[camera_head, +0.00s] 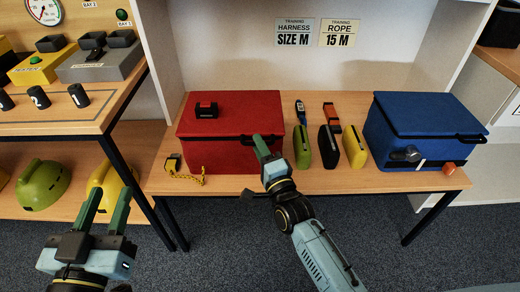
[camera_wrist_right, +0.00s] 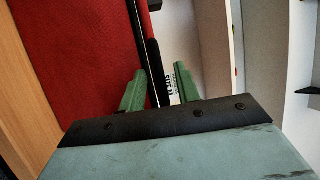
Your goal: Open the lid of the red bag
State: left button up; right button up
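The red bag (camera_head: 225,155) stands on the wooden bench with its lid (camera_head: 245,108) down. A black handle (camera_head: 262,139) runs along the lid's front edge, toward the right. My right gripper (camera_head: 268,143) is at this front edge, partly hiding the handle. In the right wrist view the red bag (camera_wrist_right: 75,55) fills the left side. The right gripper's fingers (camera_wrist_right: 160,78) are apart, with the black handle strip (camera_wrist_right: 152,62) seen between them, closer to the left finger. I cannot tell whether they touch it. My left gripper (camera_head: 111,190) is open and empty, low at the left.
A blue bag (camera_head: 415,130) stands at the bench's right end. A table (camera_head: 60,115) with helmets below is at the left.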

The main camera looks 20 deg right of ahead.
grip_shut()
dwell(0.5)
